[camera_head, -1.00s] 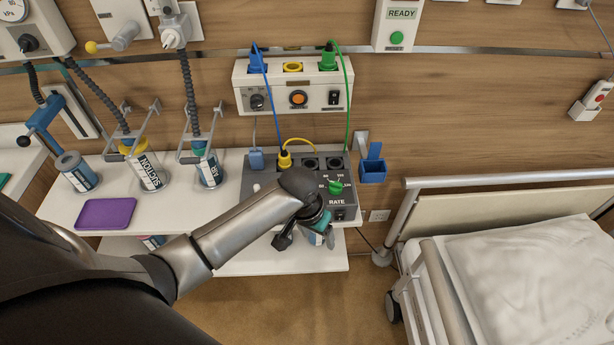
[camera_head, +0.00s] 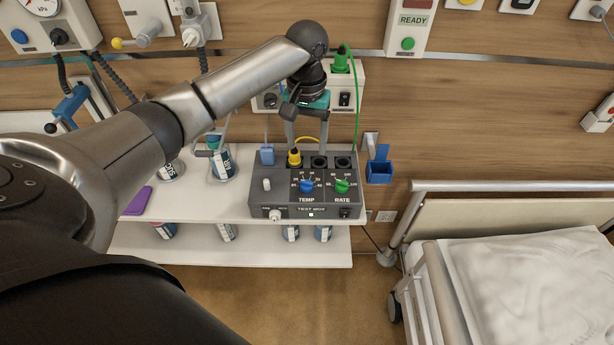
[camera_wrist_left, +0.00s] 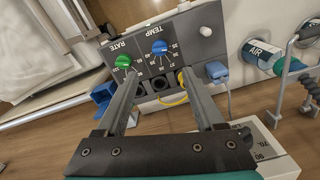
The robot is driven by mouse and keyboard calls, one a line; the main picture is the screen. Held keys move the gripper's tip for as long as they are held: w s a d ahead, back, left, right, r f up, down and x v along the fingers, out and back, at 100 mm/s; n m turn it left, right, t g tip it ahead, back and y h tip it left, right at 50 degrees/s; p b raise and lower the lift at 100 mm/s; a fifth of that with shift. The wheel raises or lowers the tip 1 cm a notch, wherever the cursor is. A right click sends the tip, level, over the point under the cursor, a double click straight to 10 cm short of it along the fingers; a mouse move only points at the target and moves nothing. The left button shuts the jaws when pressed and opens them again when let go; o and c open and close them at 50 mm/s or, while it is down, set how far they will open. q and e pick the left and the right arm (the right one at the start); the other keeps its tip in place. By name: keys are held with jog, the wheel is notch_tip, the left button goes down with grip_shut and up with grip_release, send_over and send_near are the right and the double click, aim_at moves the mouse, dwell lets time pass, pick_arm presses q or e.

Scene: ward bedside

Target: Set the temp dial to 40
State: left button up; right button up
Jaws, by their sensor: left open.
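The grey test box (camera_head: 270,199) sits on the upper shelf. Its blue TEMP dial (camera_head: 307,186) is fully visible on the sloped top, with numbers around it; its exact setting is too small to read. The green RATE dial (camera_head: 342,187) is just right of it. In the left wrist view, the TEMP dial (camera_wrist_left: 159,47) and RATE dial (camera_wrist_left: 123,61) appear upside down, beyond the fingers. My left gripper (camera_head: 306,142) is open and empty, pointing down above the back of the box, behind the dials and near the sockets. My right gripper is not in view.
A yellow plug (camera_head: 294,158) with a cable stands in the box's back row, close to the fingers. Behind is a wall socket unit (camera_head: 358,84) with a green plug. A blue holder (camera_head: 379,172) is at right, beside the bed (camera_head: 520,270). The space before the box is clear.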

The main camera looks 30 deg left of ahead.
aim_at(307, 181)
pick_arm(q)
notch_tip(307, 181, down, 12)
jog(key=shift+f+b, duration=0.1)
jog(key=shift+b, duration=0.65)
grip_shut()
